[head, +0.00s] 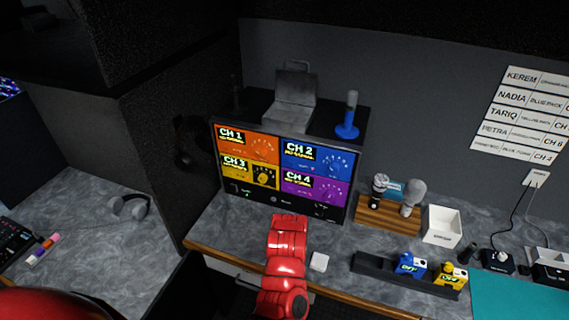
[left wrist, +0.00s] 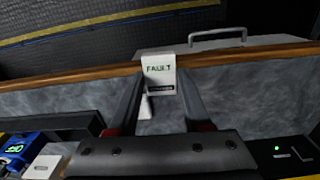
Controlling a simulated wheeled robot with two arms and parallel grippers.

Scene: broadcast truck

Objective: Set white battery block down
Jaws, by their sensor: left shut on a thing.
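The white battery block (left wrist: 158,72), marked FAULT, is between the fingertips of my left gripper (left wrist: 162,93) in the left wrist view. The gripper is shut on it. The block stands out against the counter's wooden front edge; I cannot tell whether it touches the counter. In the head view my red left arm reaches over the counter and hides the fingers. A white block (head: 319,262), probably the same one, shows just right of that arm. The grey counter (head: 335,285) lies below. My right gripper is not in view.
A dark rack (head: 368,268) holds a blue battery (head: 410,266) and a yellow battery (head: 450,275). The monitor (head: 283,170) stands behind my arm. A wooden holder with microphones (head: 390,213) and a white box (head: 442,226) stand farther back. Bare counter lies between monitor and rack.

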